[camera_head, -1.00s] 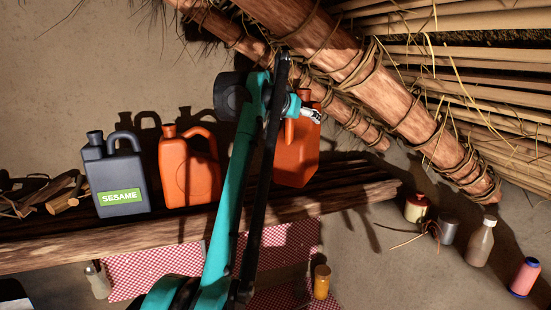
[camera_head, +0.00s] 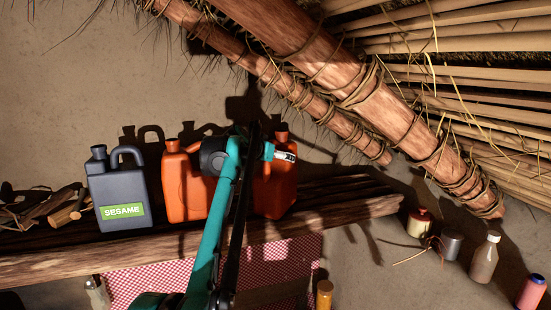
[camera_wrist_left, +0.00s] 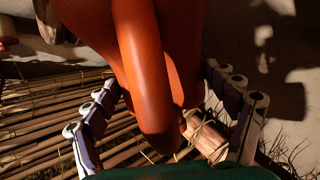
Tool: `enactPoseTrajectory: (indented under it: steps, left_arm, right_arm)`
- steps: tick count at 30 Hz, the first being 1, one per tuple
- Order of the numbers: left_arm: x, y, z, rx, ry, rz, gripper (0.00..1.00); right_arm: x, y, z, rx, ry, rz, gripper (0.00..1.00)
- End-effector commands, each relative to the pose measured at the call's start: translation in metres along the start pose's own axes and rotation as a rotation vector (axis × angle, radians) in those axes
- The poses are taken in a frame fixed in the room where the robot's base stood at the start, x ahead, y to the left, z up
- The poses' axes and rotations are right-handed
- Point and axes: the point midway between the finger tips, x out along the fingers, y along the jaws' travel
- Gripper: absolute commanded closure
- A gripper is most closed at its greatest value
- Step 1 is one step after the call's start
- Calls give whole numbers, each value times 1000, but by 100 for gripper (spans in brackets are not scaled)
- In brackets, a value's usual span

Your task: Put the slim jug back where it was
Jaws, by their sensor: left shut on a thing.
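My left gripper (camera_head: 284,156) is shut on an orange jug (camera_head: 275,195), at the jug's upper part, over the wooden shelf (camera_head: 340,203). The jug is upright; I cannot tell whether its base touches the shelf. In the left wrist view my fingers (camera_wrist_left: 165,88) are on both sides of the jug's handle (camera_wrist_left: 143,70). A second orange jug (camera_head: 184,200) stands on the shelf to the left, partly behind my arm. A dark grey jug (camera_head: 116,180) labelled SESAME stands left of that. My right gripper is not in view.
Firewood (camera_head: 62,212) lies at the shelf's left end. Thick lashed poles (camera_head: 340,75) slope down above and right of the held jug. A red-checked cloth (camera_head: 145,285) hangs below the shelf. A bottle (camera_head: 484,260) and small containers stand at the lower right.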

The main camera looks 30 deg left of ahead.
Motion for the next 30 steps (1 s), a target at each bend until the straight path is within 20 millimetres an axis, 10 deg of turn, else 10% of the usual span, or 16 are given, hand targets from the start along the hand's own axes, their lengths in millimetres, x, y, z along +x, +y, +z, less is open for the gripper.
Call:
enactPoseTrajectory:
  steps: [13, 14, 15, 30]
  left_arm:
    - [2, 0, 6, -1, 1, -1, 74]
    - [4, 0, 7, 0, 0, 0, 12]
    - [3, 0, 6, 0, 0, 0, 1]
    - [-7, 0, 4, -1, 0, -1, 0]
  right_arm:
    - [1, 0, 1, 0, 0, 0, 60]
    - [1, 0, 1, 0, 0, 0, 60]
    - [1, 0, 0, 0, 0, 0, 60]
    - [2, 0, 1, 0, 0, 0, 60]
